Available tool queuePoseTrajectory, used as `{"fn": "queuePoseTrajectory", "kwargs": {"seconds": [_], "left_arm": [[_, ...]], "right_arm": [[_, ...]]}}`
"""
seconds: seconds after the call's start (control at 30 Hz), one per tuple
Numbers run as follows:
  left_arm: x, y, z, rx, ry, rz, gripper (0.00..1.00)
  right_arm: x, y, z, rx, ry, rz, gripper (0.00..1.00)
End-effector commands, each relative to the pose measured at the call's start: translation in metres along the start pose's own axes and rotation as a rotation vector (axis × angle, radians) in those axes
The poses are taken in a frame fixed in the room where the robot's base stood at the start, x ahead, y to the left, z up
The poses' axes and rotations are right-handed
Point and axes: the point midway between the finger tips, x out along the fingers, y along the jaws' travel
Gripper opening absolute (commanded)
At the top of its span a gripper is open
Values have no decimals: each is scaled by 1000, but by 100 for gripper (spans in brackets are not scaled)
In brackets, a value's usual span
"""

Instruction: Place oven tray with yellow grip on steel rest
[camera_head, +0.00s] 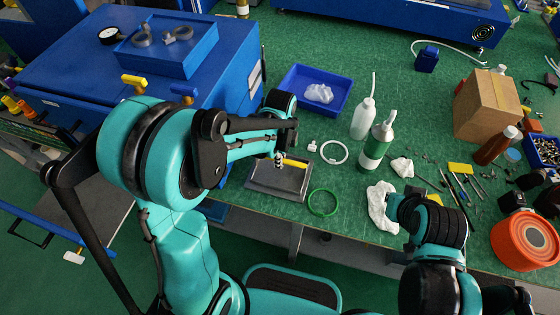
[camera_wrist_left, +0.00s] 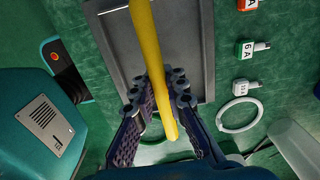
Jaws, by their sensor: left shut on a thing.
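A yellow grip (camera_head: 294,163) shows at my left gripper (camera_head: 280,160). In the left wrist view the yellow grip (camera_wrist_left: 150,50) runs lengthwise between the fingers of the left gripper (camera_wrist_left: 158,90), which is shut on it. A grey rectangular tray-like plate with a raised rim (camera_head: 278,180) lies below the gripper at the bench's front edge. It also shows in the left wrist view (camera_wrist_left: 110,45). I cannot tell the oven tray and the steel rest apart there, nor whether they touch. My right gripper (camera_head: 402,206) is near a white cloth, its fingers mostly hidden.
A green ring (camera_head: 323,202) and a white ring (camera_head: 334,152) lie right of the plate. Two bottles (camera_head: 375,150), a blue bin (camera_head: 335,98) and a white cloth (camera_head: 378,207) are nearby. The blue press (camera_head: 180,85) stands left. Loose tools and a cardboard box (camera_head: 487,105) are at right.

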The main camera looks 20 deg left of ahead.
Motion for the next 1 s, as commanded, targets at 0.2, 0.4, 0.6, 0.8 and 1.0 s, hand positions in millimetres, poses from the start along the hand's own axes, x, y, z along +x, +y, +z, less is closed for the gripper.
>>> {"fn": "queuePoseTrajectory", "kwargs": {"seconds": [0.2,0.4,0.6,0.8,1.0], "left_arm": [[3,0,0,0,0,0,0],[2,0,0,0,0,0,33],[1,0,0,0,0,0,33],[-20,1,0,0,0,0,33],[-67,1,0,0,0,0,33]], "right_arm": [[2,0,2,0,0,0,0],[1,0,1,0,0,0,0],[1,0,1,0,0,0,0],[-8,0,-6,0,0,0,0],[-24,0,-17,0,0,0,0]]}}
